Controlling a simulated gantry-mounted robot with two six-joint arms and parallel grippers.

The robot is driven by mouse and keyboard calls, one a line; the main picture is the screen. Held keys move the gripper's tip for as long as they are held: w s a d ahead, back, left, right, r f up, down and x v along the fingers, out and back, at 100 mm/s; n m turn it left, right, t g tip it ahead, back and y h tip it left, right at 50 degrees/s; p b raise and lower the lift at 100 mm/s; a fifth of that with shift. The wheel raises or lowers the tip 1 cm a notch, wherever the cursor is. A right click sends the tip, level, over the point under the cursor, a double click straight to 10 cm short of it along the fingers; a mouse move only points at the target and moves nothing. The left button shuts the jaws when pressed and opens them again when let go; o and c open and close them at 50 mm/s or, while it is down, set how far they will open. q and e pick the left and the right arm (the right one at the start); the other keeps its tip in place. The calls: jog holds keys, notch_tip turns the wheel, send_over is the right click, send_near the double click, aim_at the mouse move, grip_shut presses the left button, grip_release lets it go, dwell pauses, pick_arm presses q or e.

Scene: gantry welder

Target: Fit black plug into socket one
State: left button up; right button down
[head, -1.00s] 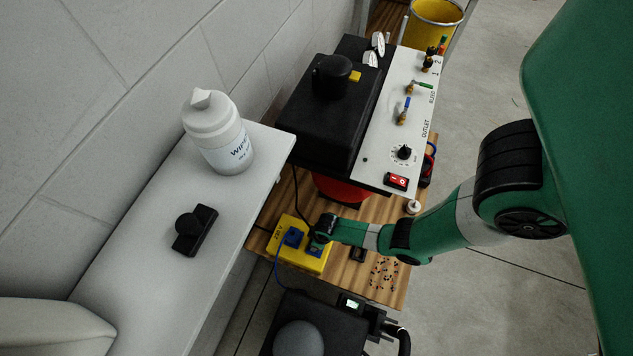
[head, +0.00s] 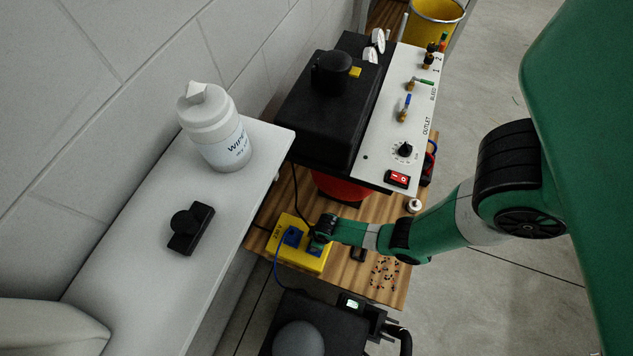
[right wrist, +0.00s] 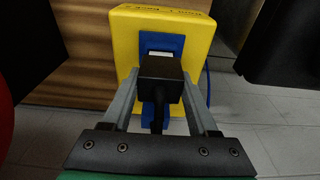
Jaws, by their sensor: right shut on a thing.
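The yellow socket box (head: 297,258) sits on the wooden shelf. Two blue sockets show on it in the head view; the left one (head: 291,236) has a blue cable at it. My right gripper (head: 318,243) is over the box's right socket and partly hides it. In the right wrist view my right gripper (right wrist: 160,92) is shut on the black plug (right wrist: 162,78), whose cord hangs below. The plug is lined up in front of a blue socket (right wrist: 160,43). I cannot tell whether its prongs are inside. My left gripper is not in view.
A black machine with a white control panel (head: 385,130) stands behind the box. A dark unit (head: 310,325) is in front. Scattered small bits (head: 383,272) lie on the shelf at right. A white ledge (head: 150,255) holds a wipes bottle (head: 218,135) and a black object (head: 190,230).

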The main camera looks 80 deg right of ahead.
jog(key=shift+f+b, duration=1.05)
jog(key=shift+f, duration=0.15)
jog(key=shift+c, duration=0.4)
grip_release()
jog(key=shift+r, duration=0.1)
notch_tip(320, 180, up, 12)
jog(key=s+p, duration=0.1)
jog(key=p, duration=0.9)
jog(key=shift+s+a+f, duration=0.2)
jog(key=shift+s+f, duration=0.05)
jog(key=shift+s, duration=0.1)
